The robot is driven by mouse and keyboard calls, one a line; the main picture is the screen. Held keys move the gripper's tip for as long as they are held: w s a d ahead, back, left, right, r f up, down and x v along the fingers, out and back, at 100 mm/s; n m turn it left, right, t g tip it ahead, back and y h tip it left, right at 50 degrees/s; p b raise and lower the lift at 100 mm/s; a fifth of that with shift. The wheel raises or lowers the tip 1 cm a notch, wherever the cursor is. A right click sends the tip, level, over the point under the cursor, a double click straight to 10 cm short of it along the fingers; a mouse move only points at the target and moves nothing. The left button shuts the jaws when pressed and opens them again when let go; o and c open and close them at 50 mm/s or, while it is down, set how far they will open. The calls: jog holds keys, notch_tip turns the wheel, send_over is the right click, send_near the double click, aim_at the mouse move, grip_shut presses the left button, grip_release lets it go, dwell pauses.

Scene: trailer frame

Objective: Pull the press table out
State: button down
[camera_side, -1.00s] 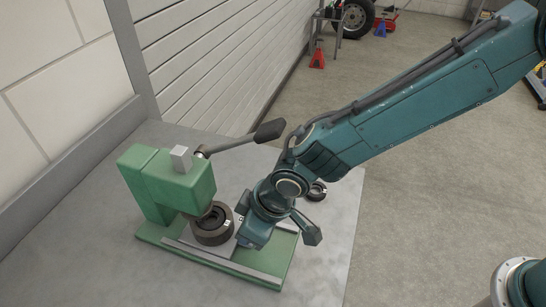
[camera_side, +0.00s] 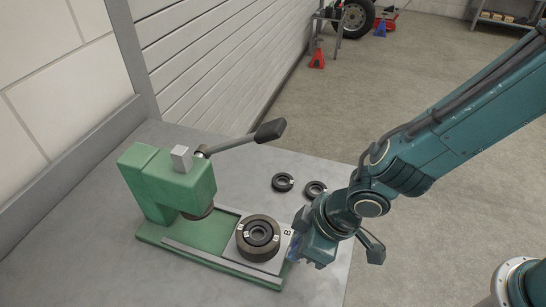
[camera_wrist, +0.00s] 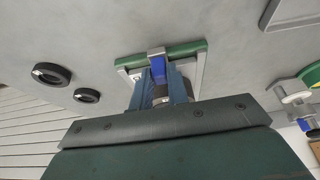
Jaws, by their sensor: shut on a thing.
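The green arbor press (camera_side: 165,185) stands on the grey bench. Its press table, a grey sliding plate (camera_side: 272,265) marked B, sits at the outer right end of the green base, clear of the press head. A dark round ring-shaped part (camera_side: 258,232) rests on the table. My gripper (camera_side: 297,246) is at the table's right edge and is shut on its blue handle. In the wrist view, the blue handle (camera_wrist: 158,72) lies between the fingers of my gripper (camera_wrist: 162,80). The hand hides part of the table there.
Two loose black rings (camera_side: 283,182) (camera_side: 316,189) lie on the bench (camera_side: 325,275) behind the table, close to my wrist. The press lever (camera_side: 245,140) sticks out over the bench to the right. The bench's right edge is near my gripper, with open floor (camera_side: 420,255) beyond.

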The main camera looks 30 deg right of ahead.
jog(key=shift+s+d, duration=0.2)
jog(key=c, duration=1.5)
grip_release()
jog(key=shift+c, duration=0.2)
jog(key=shift+o, duration=0.9)
jog(key=shift+r, duration=0.15)
jog(key=v, duration=1.3)
jog(key=shift+r, duration=0.25)
jog(key=shift+d, duration=0.1)
